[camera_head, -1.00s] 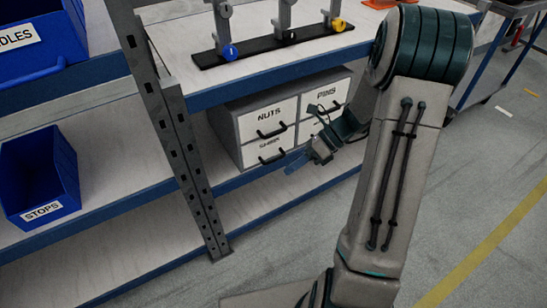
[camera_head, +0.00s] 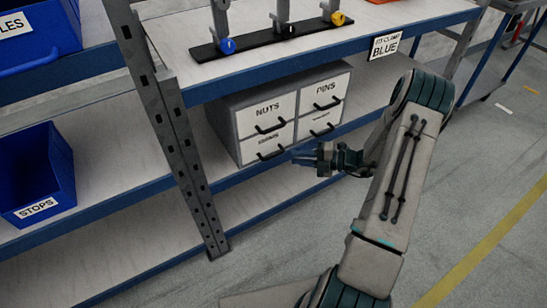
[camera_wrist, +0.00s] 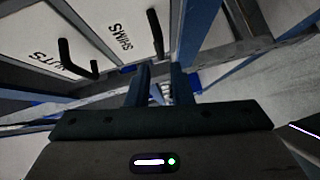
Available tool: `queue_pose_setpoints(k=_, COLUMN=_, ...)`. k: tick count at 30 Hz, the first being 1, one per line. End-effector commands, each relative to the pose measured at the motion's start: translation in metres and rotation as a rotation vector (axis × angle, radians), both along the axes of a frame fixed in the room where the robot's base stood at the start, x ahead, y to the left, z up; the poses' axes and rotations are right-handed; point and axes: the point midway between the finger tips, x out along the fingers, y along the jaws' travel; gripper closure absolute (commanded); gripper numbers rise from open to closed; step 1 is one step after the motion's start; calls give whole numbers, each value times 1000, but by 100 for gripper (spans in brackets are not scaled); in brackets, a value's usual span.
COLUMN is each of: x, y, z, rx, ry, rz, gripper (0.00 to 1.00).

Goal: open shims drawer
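The grey drawer cabinet (camera_head: 228,137) stands on the middle shelf with white drawer fronts. The shims drawer (camera_head: 254,150) is the lower left one and is shut, with a black bar handle (camera_head: 271,154). My gripper (camera_head: 296,158) is just right of that handle in the head view, its blue fingers pointing left, apart and empty. In the wrist view the SHIMS label (camera_wrist: 121,38) and the shims handle (camera_wrist: 155,32) are above the open fingers (camera_wrist: 160,72). The handle is not between the fingers; whether a finger touches it I cannot tell.
The nuts drawer (camera_head: 259,112) is above, the pins drawer (camera_head: 325,93) up and right, another drawer (camera_head: 319,123) below pins. The upper shelf edge (camera_head: 300,64) overhangs the cabinet. A grey rack post (camera_head: 172,130) stands to the left.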

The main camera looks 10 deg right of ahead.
Motion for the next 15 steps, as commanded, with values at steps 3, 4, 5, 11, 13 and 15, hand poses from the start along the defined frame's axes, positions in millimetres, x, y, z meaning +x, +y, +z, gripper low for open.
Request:
queue_pose_setpoints(k=3, x=11, y=25, z=-7, rx=0, ry=-1, rz=4, gripper=80)
queue_pose_setpoints(k=4, x=14, y=31, z=-8, rx=0, ry=0, rz=5, gripper=80)
queue_pose_setpoints(k=5, x=17, y=36, z=-8, rx=0, ry=-1, rz=4, gripper=80)
queue_pose_setpoints(k=11, x=32, y=65, z=-13, rx=-2, ry=-2, rz=4, gripper=80)
queue_pose_setpoints(k=13, x=35, y=71, z=-13, rx=-2, ry=-1, rz=1, gripper=80)
queue_pose_setpoints(k=15, x=37, y=76, z=-14, rx=-2, ry=-1, rz=1, gripper=80)
